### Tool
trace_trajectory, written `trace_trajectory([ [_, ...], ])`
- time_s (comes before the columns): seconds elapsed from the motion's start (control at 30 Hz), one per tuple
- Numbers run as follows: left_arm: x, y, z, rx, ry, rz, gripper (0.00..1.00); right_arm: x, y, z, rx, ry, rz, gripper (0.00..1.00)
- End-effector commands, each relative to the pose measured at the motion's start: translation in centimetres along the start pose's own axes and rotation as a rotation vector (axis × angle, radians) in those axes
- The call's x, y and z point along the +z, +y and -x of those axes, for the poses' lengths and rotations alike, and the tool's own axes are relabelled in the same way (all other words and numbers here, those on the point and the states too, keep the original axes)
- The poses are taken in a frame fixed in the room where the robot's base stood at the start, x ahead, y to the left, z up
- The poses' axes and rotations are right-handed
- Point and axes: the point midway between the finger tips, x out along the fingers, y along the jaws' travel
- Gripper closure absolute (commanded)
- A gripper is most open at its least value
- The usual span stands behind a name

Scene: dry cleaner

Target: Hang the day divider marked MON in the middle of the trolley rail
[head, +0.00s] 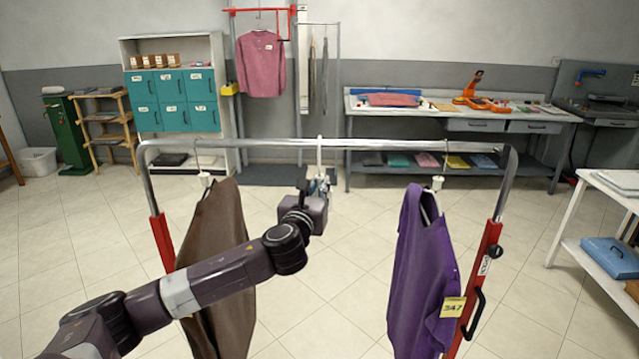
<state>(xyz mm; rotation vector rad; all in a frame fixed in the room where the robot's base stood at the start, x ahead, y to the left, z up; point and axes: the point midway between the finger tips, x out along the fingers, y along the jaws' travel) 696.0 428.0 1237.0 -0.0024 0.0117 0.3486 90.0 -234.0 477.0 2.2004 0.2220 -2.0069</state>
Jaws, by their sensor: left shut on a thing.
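The trolley rail (370,145) is a metal bar running across the middle of the head view. A narrow white piece (320,154), seemingly the day divider, stands upright at about the middle of the rail, and its top overlaps the bar. I cannot tell whether it rests on the bar or is just in front of it. No MON marking is legible. My left gripper (319,186) is shut on the divider's lower part, just below the rail, and partly hides it. My right gripper is not in view.
A brown garment (215,240) hangs on the rail's left part and a purple one (420,265) with a yellow 347 tag on its right part. The rail between them is otherwise clear. Red trolley posts (484,265) flank them. A workbench (440,113) stands behind.

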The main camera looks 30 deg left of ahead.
Motion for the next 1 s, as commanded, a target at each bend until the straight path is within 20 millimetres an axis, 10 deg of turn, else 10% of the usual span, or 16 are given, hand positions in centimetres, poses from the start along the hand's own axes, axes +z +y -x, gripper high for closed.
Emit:
trace_trajectory([
  [0.23, 0.0, 0.0, 0.0, 0.0, 0.0, 0.0, 1.0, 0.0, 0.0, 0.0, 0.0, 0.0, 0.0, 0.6],
  [0.43, 0.0, 0.0, 0.0, 0.0, 0.0, 0.0, 0.71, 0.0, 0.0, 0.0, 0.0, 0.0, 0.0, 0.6],
  [1.0, -0.1, -0.1, 2.9, -0.003, 0.001, -0.003, 0.71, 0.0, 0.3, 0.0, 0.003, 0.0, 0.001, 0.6],
])
